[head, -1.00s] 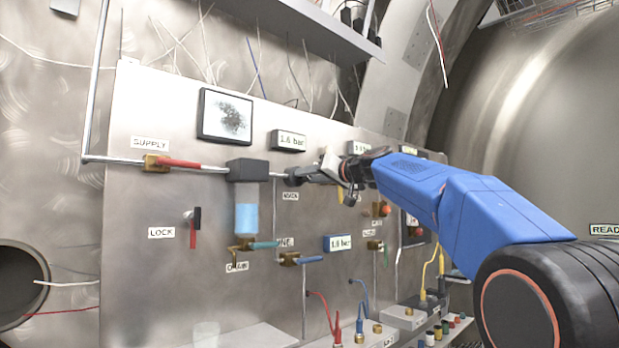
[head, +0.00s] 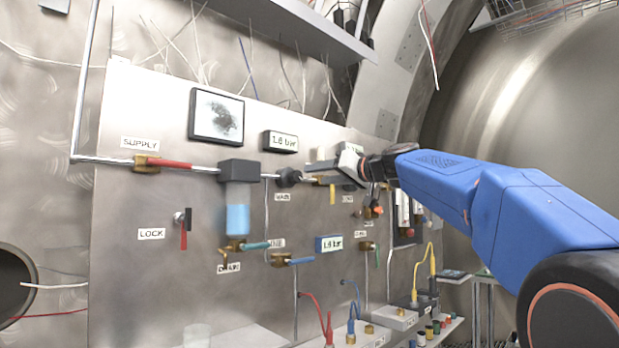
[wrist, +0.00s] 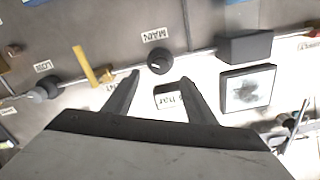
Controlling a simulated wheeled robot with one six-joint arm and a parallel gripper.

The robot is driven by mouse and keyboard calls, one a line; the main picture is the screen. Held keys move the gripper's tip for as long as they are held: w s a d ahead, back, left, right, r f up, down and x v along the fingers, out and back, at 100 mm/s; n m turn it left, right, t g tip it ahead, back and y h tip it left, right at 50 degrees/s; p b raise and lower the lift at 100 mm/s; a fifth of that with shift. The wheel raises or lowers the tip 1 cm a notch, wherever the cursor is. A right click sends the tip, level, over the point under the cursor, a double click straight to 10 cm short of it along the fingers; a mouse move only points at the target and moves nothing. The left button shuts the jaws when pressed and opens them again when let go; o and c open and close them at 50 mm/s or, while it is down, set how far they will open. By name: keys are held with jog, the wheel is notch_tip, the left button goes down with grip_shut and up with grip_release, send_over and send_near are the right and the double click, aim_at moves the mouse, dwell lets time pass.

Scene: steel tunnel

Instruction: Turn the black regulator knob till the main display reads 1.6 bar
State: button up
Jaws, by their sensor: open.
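The black regulator knob (head: 288,178) sits on the pipe line on the steel panel, above the MAIN label (head: 283,197). In the wrist view the knob (wrist: 160,62) shows whole, beyond the fingertips and clear of them. The main display (head: 281,141) above the knob reads 1.6 bar. In the wrist view this display (wrist: 172,97) shows upside down between the fingers and is partly cut off. My gripper (head: 314,172) is open and empty, just right of the knob in the head view. It also shows in the wrist view (wrist: 161,76).
Left of the knob are a black-topped filter bowl (head: 238,208) and the red-handled SUPPLY valve (head: 170,164). A black-framed screen (head: 216,116) hangs above. A yellow-handled valve (head: 332,193) is close right of the knob. A lower blue display (head: 329,243) and blue-handled valve (head: 292,261) sit below.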

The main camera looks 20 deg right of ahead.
jog(key=v, duration=0.8)
jog(key=shift+s+d, duration=0.25)
jog(key=shift+s, duration=0.1)
jog(key=s+a+f+g+h, duration=0.1)
jog(key=s+a+f+g, duration=0.2)
jog(key=f, duration=0.6)
jog(key=s+a+f+m+g+h, duration=0.1)
jog(key=s+a+f, duration=0.1)
jog(key=s+f, duration=0.6)
jog(key=s+a+f+g+h, duration=0.1)
jog(key=s+a+f+g, duration=0.15)
jog(key=f, duration=0.85)
jog(key=s+d+f+g+h, duration=0.1)
jog(key=s+f, duration=0.6)
jog(key=f, duration=0.3)
jog(key=s+d+f+g+h, duration=0.1)
jog(key=s+f+g+h, duration=0.1)
jog(key=s+f, duration=0.5)
jog(key=s+d+f+g+h, duration=0.1)
jog(key=s+f, duration=0.6)
jog(key=f, duration=0.7)
jog(key=shift+s+f+g+h, duration=0.35)
jog(key=shift+s+h, duration=0.05)
jog(key=shift+h, duration=0.2)
jog(key=shift+d, duration=0.15)
